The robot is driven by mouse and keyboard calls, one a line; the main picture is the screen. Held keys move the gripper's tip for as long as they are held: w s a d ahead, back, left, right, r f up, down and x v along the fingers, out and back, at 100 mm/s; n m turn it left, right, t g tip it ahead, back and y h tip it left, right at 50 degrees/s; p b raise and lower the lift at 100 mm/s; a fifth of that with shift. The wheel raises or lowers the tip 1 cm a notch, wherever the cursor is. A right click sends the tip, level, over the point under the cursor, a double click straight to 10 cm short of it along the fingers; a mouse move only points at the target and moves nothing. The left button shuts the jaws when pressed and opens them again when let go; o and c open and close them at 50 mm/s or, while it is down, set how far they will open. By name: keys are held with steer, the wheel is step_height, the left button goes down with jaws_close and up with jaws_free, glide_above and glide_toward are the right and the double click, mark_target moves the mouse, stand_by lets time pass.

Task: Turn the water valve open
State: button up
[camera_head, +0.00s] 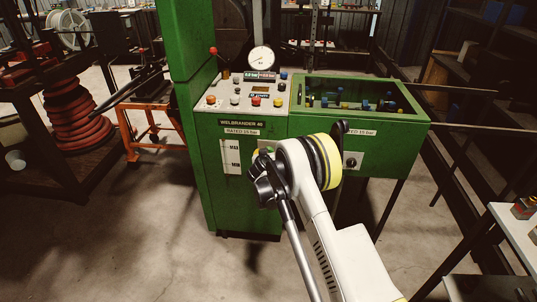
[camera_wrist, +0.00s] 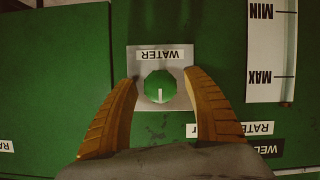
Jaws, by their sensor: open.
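The water valve (camera_wrist: 160,87) is a round green knob with a white pointer mark, on a pale plate labelled WATER. The lettering appears upside down in the wrist view, and the white mark points toward the bottom of the picture. My gripper (camera_wrist: 162,80) is open, with one orange-brown ribbed finger on each side of the knob. Gaps show between both fingers and the knob. In the head view, my arm reaches to the front of the green machine (camera_head: 215,190), and its wrist hides most of the area around the valve.
A white MIN/MAX level strip (camera_wrist: 271,50) is beside the valve plate. Above it, the machine has a sloped panel with buttons (camera_head: 240,97) and a round gauge (camera_head: 260,59). A green open bin (camera_head: 400,110) adjoins on the right. An orange stand (camera_head: 130,130) is at left.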

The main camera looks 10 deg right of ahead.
steer(key=shift+c, duration=0.5)
steer(key=c, duration=1.1)
steer(key=shift+m, duration=0.3)
steer(key=m+t+y, duration=0.1)
steer(key=m+y, duration=0.1)
steer(key=shift+d+m, duration=0.1)
steer(key=shift+m, duration=0.2)
steer(key=m+t+y, duration=0.1)
steer(key=m, duration=0.2)
steer(key=shift+y, duration=0.4)
steer(key=m+t+y, duration=0.1)
steer(key=m, duration=0.2)
steer(key=shift+m, duration=0.3)
steer(key=shift+m+t+y, duration=0.4)
steer(key=shift+m+t, duration=0.5)
steer(key=shift+m, duration=1)
